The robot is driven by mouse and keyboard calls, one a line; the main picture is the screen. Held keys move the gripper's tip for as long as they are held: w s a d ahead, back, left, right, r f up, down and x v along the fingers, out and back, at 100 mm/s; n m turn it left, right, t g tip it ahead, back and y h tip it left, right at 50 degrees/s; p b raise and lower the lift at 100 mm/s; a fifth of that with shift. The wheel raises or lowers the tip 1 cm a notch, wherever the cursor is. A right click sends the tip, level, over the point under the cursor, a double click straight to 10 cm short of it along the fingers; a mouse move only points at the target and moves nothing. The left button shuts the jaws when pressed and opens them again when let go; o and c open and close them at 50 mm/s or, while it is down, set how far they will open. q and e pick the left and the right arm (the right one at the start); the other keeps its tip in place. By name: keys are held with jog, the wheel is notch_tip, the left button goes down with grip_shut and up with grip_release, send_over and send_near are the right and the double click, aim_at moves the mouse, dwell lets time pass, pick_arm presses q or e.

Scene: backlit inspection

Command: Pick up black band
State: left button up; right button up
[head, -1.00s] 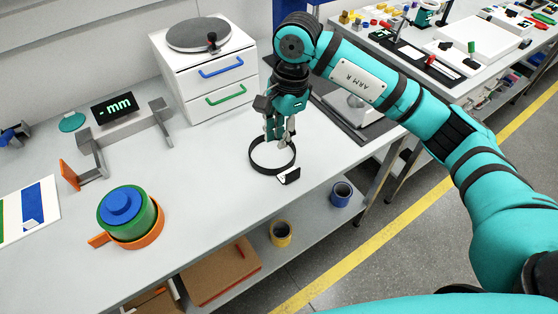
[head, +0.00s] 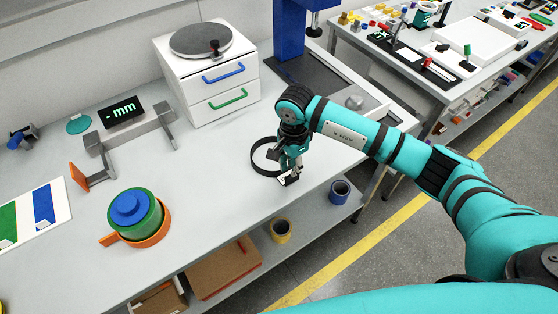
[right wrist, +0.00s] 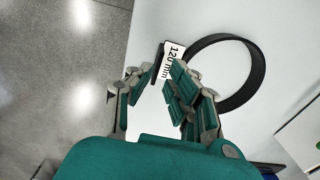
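The black band (head: 255,164) is a thin dark ring lying on the grey workbench, partly hidden by my right arm in the head view. It also shows in the right wrist view (right wrist: 257,75), to the right of the fingers. A small white tag reading "120 mm" (right wrist: 174,58) with a dark edge stands beside it. My right gripper (right wrist: 158,72) is open, its fingertips at the tag, the right finger overlapping it in view. Whether they touch it cannot be told. The band is not between the fingers. My left gripper is not in view.
A white drawer unit (head: 190,80) with a turntable stands behind. A "mm" display (head: 121,111) and a grey bracket frame (head: 160,128) are to the left. A green and blue stack (head: 134,212) sits in an orange holder. The bench front is clear.

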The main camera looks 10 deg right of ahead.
jog(key=f, duration=0.1)
jog(key=f+p, duration=0.1)
jog(key=f, duration=0.1)
jog(key=shift+s+d+f+p, duration=0.1)
jog(key=shift+d+f+p, duration=0.15)
jog(key=shift+f+p, duration=0.15)
jog(key=shift+f, duration=0.35)
grip_shut()
jog(key=shift+r, duration=0.15)
